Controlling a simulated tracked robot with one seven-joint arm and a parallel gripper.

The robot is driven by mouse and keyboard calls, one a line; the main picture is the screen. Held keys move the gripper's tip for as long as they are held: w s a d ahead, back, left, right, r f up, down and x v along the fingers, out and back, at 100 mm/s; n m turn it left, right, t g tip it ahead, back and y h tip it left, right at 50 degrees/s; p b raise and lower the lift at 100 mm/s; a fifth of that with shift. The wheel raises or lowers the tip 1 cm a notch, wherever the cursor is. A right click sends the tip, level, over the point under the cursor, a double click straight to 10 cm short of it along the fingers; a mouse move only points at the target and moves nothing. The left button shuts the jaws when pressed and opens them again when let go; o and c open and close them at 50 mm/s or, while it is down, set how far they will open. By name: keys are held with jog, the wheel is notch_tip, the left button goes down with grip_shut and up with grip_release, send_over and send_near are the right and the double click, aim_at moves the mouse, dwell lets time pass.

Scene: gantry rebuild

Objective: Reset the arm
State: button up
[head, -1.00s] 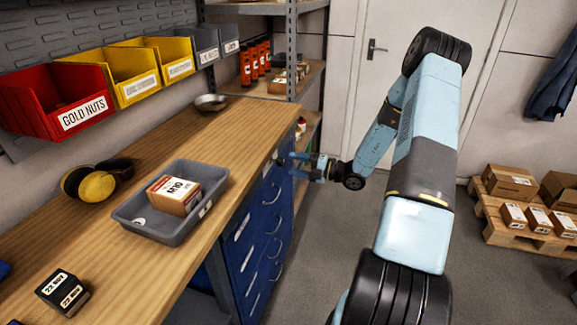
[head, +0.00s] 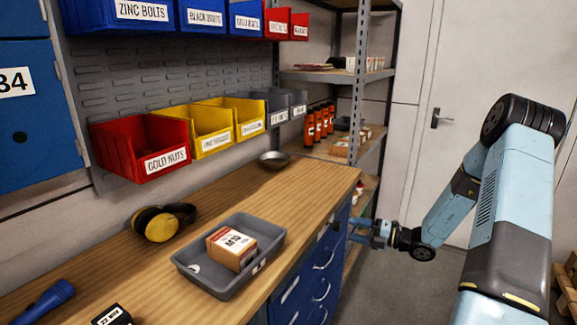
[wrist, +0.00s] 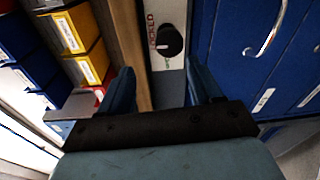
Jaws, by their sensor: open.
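My gripper (head: 368,232) is at the right end of the wooden workbench (head: 318,189), beside the blue drawer cabinet (head: 318,285). It is open, with nothing between its fingers. In the wrist view the open fingers (wrist: 156,90) show a black rotary knob (wrist: 170,41) on a pale panel beyond and between them. The panel carries red lettering, partly legible as "...OCKED". The fingers look apart from the knob. My arm bends from the right side of the head view down to the bench end.
A grey tray (head: 190,272) holding a small cardboard box (head: 232,248) sits on the bench. Yellow ear muffs (head: 160,225), a metal bowl (head: 274,160) and a blue torch (head: 45,300) lie around it. A shelf rack post (head: 361,70) rises behind the gripper. Open floor lies right of the bench.

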jog(key=s+a+r+n+g+h, duration=0.3)
jog(key=s+a+r+n+g, duration=0.15)
jog(key=s+r+n, duration=0.55)
jog(key=s+a+r+n+g+h, duration=0.5)
jog(key=r+n, duration=0.3)
jog(key=n, duration=0.4)
jog(key=s+d+r+n+t+h, duration=0.2)
jog(key=s+r+n, duration=0.4)
jog(key=s+n, duration=0.3)
jog(key=s+d+r+n+t+h, duration=0.3)
jog(key=s+r+n+t+h, duration=0.1)
jog(key=s+r+n, duration=0.3)
jog(key=shift+s+r+n+t+h, duration=0.15)
jog(key=shift+s+n+t+h, duration=0.35)
jog(key=shift+s+n, duration=1.2)
jog(key=shift+s+m, duration=0.35)
jog(key=shift+m, duration=0.05)
jog(key=shift+c, duration=0.4)
